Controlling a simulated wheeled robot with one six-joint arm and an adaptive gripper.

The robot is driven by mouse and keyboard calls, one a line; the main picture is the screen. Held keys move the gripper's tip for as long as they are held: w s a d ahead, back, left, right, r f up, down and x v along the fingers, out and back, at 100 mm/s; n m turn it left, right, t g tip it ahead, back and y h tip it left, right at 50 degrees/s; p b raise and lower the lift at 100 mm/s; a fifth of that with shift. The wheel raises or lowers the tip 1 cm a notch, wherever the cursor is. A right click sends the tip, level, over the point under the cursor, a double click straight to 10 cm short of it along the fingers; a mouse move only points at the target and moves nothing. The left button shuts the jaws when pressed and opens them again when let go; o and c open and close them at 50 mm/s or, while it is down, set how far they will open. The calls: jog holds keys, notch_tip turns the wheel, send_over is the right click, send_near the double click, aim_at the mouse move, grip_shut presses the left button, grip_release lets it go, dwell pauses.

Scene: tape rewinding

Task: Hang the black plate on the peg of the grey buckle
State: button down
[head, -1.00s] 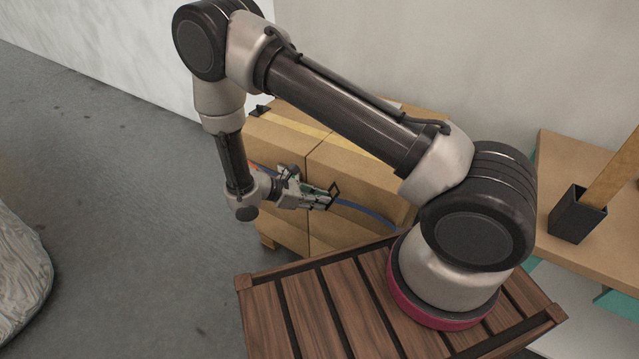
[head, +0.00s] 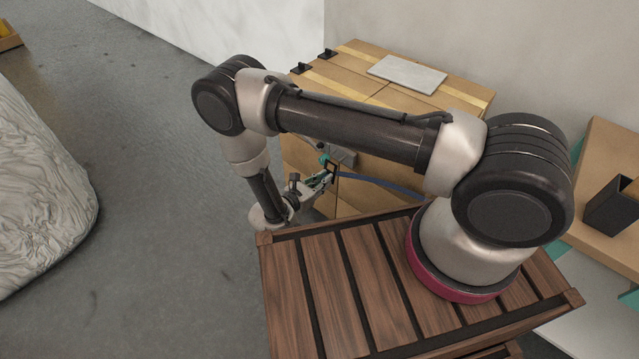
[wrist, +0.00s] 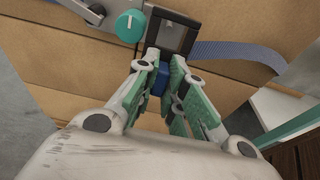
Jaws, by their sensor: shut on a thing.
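The black plate (wrist: 174,36) is a dark frame with a grey centre, just beyond my fingertips in the wrist view. It shows small in the head view (head: 333,167). My gripper (wrist: 163,66) is shut on it; the head view shows the gripper (head: 326,179) by the box front. The grey buckle (wrist: 72,8) is at the top left of the wrist view and partly out of frame; it also shows in the head view (head: 346,157). A round teal knob (wrist: 130,26) sits by the buckle, just left of the plate. I cannot tell whether plate and knob touch.
A blue strap (wrist: 235,50) runs right from the plate across the cardboard box (head: 350,199). A blue piece (wrist: 160,79) shows between my fingers. A grey flat sheet (head: 407,74) lies on the box. The slatted wooden top (head: 328,262) is close in front.

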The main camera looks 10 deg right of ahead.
jog(key=shift+r+x, duration=0.2)
jog(key=shift+x, duration=1.35)
jog(key=shift+r+x, duration=0.2)
jog(key=shift+x, duration=1.35)
jog(key=shift+w+d+f, duration=0.35)
jog(key=shift+d+f, duration=0.1)
jog(key=shift+d, duration=0.1)
jog(key=c, duration=1.4)
grip_release()
jog(key=v, duration=1.2)
jog(key=shift+f, duration=0.1)
